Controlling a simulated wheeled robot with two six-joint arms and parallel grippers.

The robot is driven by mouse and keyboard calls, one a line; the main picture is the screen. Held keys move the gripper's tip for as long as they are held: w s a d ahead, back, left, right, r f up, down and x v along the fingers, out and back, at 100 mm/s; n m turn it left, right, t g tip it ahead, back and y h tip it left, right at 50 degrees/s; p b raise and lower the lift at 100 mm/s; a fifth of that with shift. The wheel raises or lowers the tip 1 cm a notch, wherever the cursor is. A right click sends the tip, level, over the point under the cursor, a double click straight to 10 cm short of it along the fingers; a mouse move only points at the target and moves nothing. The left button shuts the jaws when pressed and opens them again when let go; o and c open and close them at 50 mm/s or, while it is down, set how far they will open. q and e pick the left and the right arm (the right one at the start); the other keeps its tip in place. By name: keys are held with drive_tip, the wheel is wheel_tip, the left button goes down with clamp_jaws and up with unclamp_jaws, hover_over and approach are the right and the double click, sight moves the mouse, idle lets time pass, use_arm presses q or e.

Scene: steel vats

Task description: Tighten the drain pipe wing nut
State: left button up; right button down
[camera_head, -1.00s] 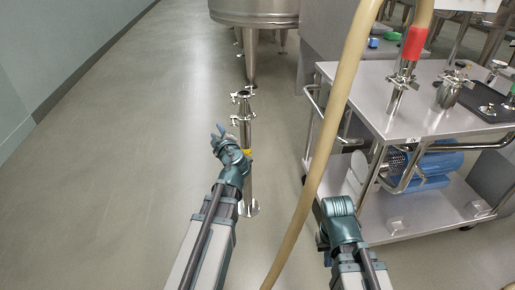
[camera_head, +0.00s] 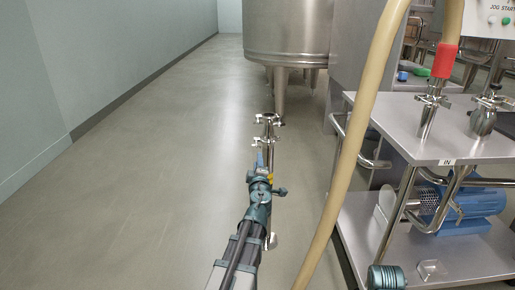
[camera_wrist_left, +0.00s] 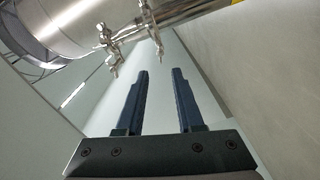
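The steel drain pipe (camera_head: 268,130) stands upright on the floor ahead, partly hidden behind my left gripper and arm. Clamps with small wing nuts sit near its top. In the left wrist view the pipe (camera_wrist_left: 180,20) crosses the top, with one clamp and wing nut (camera_wrist_left: 105,36) at left and another wing nut (camera_wrist_left: 157,44) hanging above the fingers. My left gripper (camera_head: 262,160) is just below the clamps in the head view. In the wrist view its two blue fingers (camera_wrist_left: 162,80) are apart, with nothing between them.
A large steel vat (camera_head: 288,35) on legs stands behind the pipe. A steel cart (camera_head: 440,135) with a blue motor (camera_head: 470,200) is at right. A tan hose (camera_head: 350,150) runs down between pipe and cart. The floor at left is clear.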

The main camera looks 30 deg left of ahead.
sight(257, 145)
use_arm(q)
drive_tip(key=x, duration=1.2)
drive_tip(key=shift+w+a, duration=0.1)
drive_tip(key=shift+c, duration=0.3)
clamp_jaws()
